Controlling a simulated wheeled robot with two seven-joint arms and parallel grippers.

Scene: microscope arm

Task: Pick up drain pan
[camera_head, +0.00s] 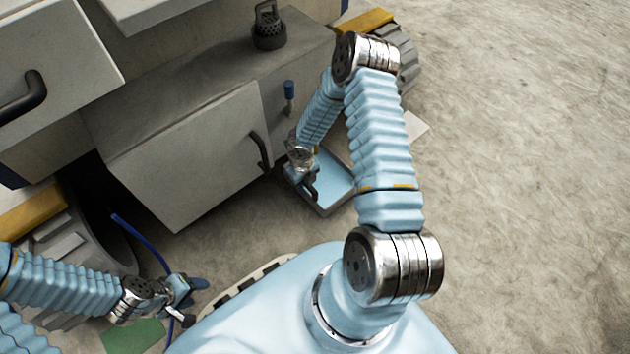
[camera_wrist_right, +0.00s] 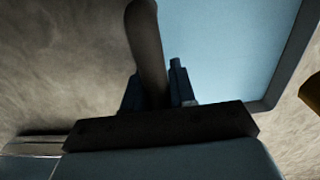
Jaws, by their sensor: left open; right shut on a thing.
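The exact grip is partly hidden. My left gripper (camera_head: 192,298) is open and empty low at the left, away from the pan.
A grey cabinet (camera_head: 190,155) with a dark handle stands left of the pan. A blue-capped item (camera_head: 289,92) is above the pan, and a dark lantern-like object (camera_head: 268,28) sits on a ledge. A blue hose (camera_head: 140,237) runs near my left gripper.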

